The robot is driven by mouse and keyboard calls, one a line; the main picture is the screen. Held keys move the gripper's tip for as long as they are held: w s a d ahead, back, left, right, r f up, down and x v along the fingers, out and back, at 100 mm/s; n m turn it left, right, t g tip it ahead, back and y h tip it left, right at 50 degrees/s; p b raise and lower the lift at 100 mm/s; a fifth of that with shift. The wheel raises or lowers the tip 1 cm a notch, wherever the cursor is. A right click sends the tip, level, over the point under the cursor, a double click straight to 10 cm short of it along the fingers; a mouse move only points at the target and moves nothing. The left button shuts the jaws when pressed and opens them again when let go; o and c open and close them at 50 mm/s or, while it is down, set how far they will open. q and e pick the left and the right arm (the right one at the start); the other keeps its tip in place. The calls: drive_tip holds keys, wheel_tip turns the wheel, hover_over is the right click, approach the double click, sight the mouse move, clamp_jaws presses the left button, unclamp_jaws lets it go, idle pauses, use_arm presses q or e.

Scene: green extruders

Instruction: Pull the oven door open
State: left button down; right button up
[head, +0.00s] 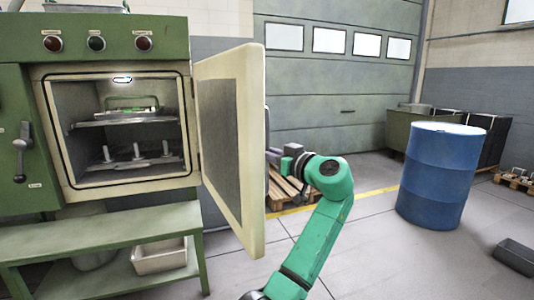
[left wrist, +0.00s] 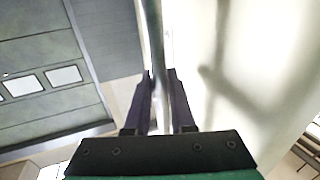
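The green oven (head: 118,195) stands at the left in the head view. Its cream door (head: 255,150) is swung wide open to the right, standing out from the front, so the chamber (head: 120,130) with its racks is exposed. My left gripper (head: 272,156) is at the outer side of the door, partly hidden behind its edge. In the left wrist view the metal door handle (left wrist: 152,35) runs between the fingers of my left gripper (left wrist: 160,75), which look closed around it. The pale door face (left wrist: 240,60) is to the right there. My right gripper is not in view.
A blue barrel (head: 440,175) stands on the floor at the right. A wooden pallet (head: 285,190) lies behind my left arm. A green bench (head: 100,235) with a metal tray (head: 160,258) below it stands under the oven. The floor between arm and barrel is clear.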

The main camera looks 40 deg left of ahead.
use_arm(q)
drive_tip(key=c, duration=0.8)
unclamp_jaws()
drive_tip(key=shift+a, duration=0.1)
drive_tip(key=shift+o, duration=0.2)
drive_tip(key=b+v, duration=0.1)
drive_tip(key=v, duration=1.3)
drive_tip(key=shift+s+d, duration=0.15)
drive_tip(key=shift+d, duration=0.2)
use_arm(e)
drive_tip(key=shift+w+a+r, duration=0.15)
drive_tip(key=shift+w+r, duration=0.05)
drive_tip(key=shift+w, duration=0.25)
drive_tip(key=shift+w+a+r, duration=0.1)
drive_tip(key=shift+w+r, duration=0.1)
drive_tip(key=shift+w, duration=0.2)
